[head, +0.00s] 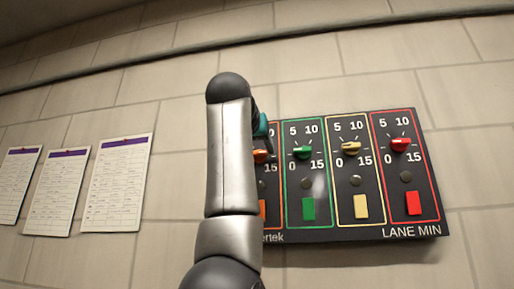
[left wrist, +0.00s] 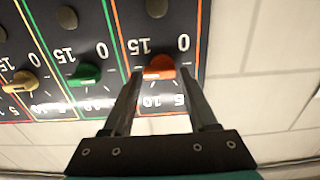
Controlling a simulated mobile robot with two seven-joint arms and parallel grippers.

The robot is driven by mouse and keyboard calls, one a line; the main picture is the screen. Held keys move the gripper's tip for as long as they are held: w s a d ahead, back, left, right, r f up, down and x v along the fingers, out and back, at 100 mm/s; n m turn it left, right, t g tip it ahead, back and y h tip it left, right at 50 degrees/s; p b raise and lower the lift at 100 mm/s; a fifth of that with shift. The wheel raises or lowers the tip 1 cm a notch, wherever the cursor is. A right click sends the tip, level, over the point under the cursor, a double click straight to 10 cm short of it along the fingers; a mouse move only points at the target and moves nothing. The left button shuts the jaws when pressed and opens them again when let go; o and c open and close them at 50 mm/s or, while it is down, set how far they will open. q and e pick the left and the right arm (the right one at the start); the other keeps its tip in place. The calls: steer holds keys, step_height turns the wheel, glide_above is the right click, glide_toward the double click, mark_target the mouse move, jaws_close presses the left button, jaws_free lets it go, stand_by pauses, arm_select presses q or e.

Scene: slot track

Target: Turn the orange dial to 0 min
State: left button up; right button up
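The orange dial (head: 260,156) sits on the black panel (head: 340,235), in the leftmost visible column, partly hidden behind my left arm in the head view. In the left wrist view, which is upside down, the orange dial (left wrist: 159,68) shows between my left fingertips, below the marks 15 and 0. Its grip bar lies nearly level; I cannot tell which end points. My left gripper (left wrist: 161,73) is open, one finger on each side of the dial, with small gaps seen. My right gripper is not in view.
The green dial (head: 303,152), yellow dial (head: 350,148) and red dial (head: 400,144) stand to the right, with coloured buttons below, such as the green one (head: 308,209). Paper sheets (head: 118,184) hang on the brick wall at left. Bare wall lies beside the panel.

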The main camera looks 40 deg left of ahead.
arm_select(q)
jaws_close()
steer(key=shift+n, duration=0.4)
steer(key=n, duration=1.1)
steer(key=f+n, duration=0.1)
steer(key=n, duration=2.3)
steer(key=shift+s+a+f, duration=0.1)
steer(key=shift+a+f, duration=0.05)
steer(key=shift+a, duration=0.15)
stand_by(0.4)
